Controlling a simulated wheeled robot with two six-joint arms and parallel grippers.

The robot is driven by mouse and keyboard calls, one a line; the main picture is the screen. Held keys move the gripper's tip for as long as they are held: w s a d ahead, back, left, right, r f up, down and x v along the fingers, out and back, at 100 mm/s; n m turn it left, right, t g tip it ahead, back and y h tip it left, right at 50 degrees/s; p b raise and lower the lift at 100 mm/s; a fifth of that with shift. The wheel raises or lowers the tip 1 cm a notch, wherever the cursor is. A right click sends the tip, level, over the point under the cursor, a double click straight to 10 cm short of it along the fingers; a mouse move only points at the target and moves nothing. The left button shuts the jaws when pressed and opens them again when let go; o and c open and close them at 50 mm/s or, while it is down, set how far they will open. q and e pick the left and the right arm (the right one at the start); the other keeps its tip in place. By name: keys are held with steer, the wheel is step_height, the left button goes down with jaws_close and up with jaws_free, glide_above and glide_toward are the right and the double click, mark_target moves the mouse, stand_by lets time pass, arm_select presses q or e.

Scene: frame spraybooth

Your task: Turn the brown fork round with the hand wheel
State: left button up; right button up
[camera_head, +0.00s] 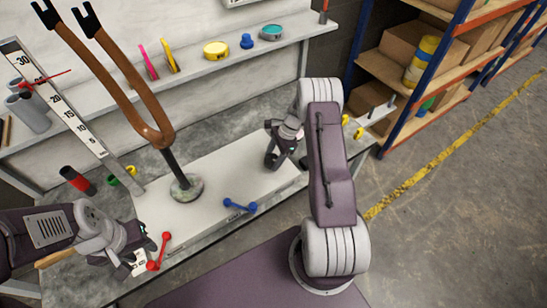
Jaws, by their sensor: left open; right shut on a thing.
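The brown fork (130,88) stands tilted in the picture, its two dark tips up at the upper left. Its dark stem goes down to a mottled round disc (187,187) on the pale bench board. The disc may be the hand wheel; I cannot tell for certain. My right gripper (272,160) is over the board's right part, apart from fork and disc. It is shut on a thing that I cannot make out. My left gripper (140,250) is open at the lower left, close to a red double-ended tool (159,252) and a white tag (138,263).
A blue double-ended tool (240,206) lies right of the disc. A ruler board (60,105) slants at the left, near a red-and-black cylinder (77,180). A wall shelf (205,75) holds tins and small items behind the fork. Shelving with boxes (395,62) stands at the right.

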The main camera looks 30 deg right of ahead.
steer(key=n+g, duration=0.1)
steer(key=n, duration=0.3)
steer(key=shift+w+f+n+g+b, duration=0.1)
steer(key=shift+w+n+g+b, duration=0.05)
steer(key=shift+n+g+b, duration=0.25)
steer(key=n+g+h+b, duration=0.1)
steer(key=n, duration=0.2)
steer(key=shift+w+a, duration=0.1)
steer(key=shift+n+g+h+b, duration=0.3)
steer(key=shift+n+g+b, duration=0.25)
steer(key=shift+n, duration=1.05)
steer(key=o, duration=1.4)
